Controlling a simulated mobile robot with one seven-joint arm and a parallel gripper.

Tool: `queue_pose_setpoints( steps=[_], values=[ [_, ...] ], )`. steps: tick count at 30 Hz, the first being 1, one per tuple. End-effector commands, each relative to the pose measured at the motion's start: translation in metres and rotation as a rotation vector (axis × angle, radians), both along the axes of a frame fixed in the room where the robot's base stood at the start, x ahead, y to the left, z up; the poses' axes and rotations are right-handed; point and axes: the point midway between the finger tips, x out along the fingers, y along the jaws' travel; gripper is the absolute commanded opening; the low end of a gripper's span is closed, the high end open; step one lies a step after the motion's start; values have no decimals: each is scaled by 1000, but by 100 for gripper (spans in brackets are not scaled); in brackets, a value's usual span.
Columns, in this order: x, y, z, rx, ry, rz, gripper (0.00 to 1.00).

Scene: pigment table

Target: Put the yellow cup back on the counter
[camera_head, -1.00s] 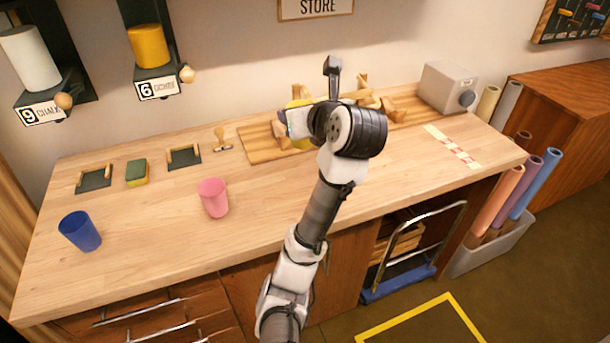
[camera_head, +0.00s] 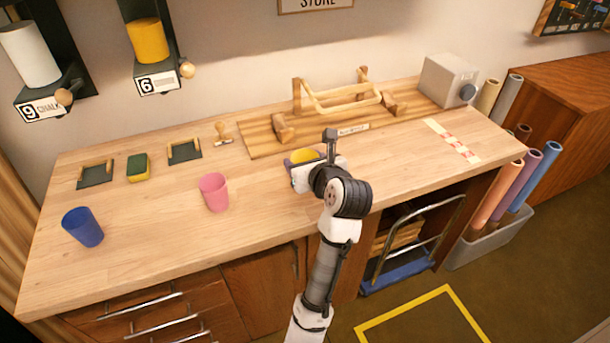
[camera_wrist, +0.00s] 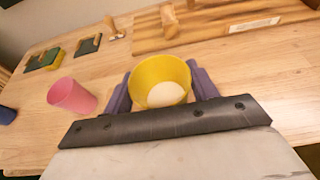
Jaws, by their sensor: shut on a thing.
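The yellow cup (camera_wrist: 161,72) sits between the two purple fingers of my gripper (camera_wrist: 160,88) in the wrist view, with a finger against each side. A pale round patch shows inside it; I cannot tell if it is contents or the cup's bottom. In the head view the cup (camera_head: 304,156) shows as a yellow patch beyond my gripper (camera_head: 303,164), mostly hidden by it. My gripper is shut on the cup, over the middle of the wooden counter (camera_head: 260,212), in front of the wooden board. I cannot tell whether the cup's base touches the counter.
A pink cup (camera_head: 214,192) stands left of my gripper, and a blue cup (camera_head: 82,227) farther left. The board (camera_head: 262,139) with a wooden frame (camera_head: 345,100) lies behind. A grey box (camera_head: 447,80) stands at the back right. Counter around the gripper is bare.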

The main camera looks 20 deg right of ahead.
Motion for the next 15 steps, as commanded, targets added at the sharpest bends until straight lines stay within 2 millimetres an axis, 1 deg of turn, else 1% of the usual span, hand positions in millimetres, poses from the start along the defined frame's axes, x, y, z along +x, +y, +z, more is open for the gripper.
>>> queue_pose_setpoints(
  steps=[1,5,12,15],
  values=[
    [0,0,-6,1,2,1,30],
    [0,0,-13,-1,0,0,30],
    [0,1,-42,1,4,2,30],
    [0,1,-49,-1,1,1,30]
  ],
)
